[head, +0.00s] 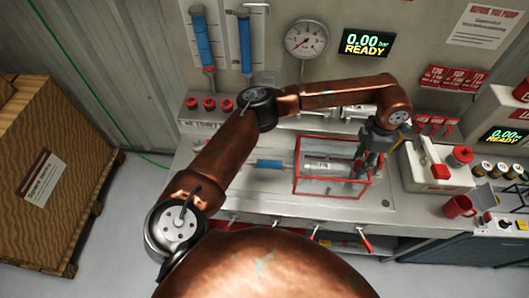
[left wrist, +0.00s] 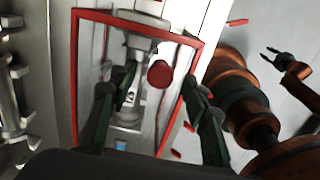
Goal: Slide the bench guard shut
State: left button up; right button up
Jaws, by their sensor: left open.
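The bench guard (head: 330,181) is a clear box with a red frame on the grey bench. It encloses a pale metal cylinder (head: 322,166); a blue part (head: 269,163) lies outside its left end. My left gripper (head: 368,168) points down at the guard's right end. In the left wrist view, its dark fingers (left wrist: 162,100) are apart, on either side of a round red knob (left wrist: 160,75) by the guard's red frame (left wrist: 75,80). I cannot tell whether they touch the knob. My right gripper (left wrist: 271,54) shows small at upper right there.
A panel with a gauge (head: 305,39) and a display (head: 366,43) stands behind. A red-button box (head: 439,172) and a red mug (head: 458,207) are right of the guard. Red-handled levers (head: 364,241) line the bench front. A wooden crate (head: 50,190) stands left.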

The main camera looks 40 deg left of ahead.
pick_arm(q)
jog(key=shift+r+p, duration=1.3)
jog(key=shift+r, duration=1.6)
